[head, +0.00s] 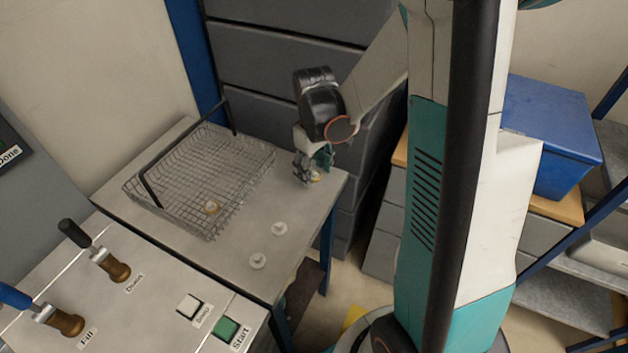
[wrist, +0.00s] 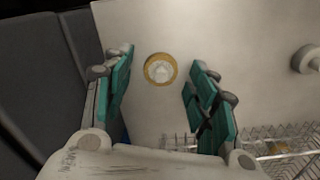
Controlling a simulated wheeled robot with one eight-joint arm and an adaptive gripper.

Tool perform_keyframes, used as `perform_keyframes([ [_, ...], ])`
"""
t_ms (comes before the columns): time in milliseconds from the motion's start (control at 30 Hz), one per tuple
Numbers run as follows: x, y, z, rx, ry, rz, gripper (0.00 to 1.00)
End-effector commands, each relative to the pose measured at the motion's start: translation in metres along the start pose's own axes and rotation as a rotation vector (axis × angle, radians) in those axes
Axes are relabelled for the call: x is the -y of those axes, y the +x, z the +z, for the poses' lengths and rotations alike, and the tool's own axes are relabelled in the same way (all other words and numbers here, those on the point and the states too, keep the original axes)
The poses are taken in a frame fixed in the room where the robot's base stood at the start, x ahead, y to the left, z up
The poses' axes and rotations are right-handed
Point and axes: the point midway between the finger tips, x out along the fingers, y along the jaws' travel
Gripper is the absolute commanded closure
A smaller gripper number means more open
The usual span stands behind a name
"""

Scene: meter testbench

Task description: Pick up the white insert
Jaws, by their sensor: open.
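A round white piece with a gold-coloured ring around it lies on the table between and beyond my fingertips in the wrist view (wrist: 160,70). In the head view this ringed white piece (head: 315,178) shows partly beside my fingers near the table's right corner. My gripper (head: 308,176) is open and empty, pointing down just over it. The open fingers also show in the wrist view (wrist: 160,62), one on each side of the piece. Two plain white inserts, one farther back (head: 279,228) and one nearer (head: 257,260), stand apart on the table. One white insert (wrist: 306,59) is at the wrist view's right edge.
A wire basket (head: 170,170) with a black handle stands on the table (head: 240,275), with another gold-ringed piece (head: 211,207) in it. A panel with levers and buttons (head: 228,329) is at the front left. Grey drawers (head: 270,60) rise behind the table. A blue bin (head: 550,130) is at right.

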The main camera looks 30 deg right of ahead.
Motion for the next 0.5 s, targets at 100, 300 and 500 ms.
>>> perform_keyframes([
  [100, 0.0001, 0.005, 0.0002, 0.0, 0.0, 0.0, 0.47],
  [300, 0.0002, 0.0038, 0.0002, 0.0, 0.0, 0.0, 0.61],
  [500, 0.0002, 0.0037, 0.0002, 0.0, 0.0, 0.0, 0.94],
])
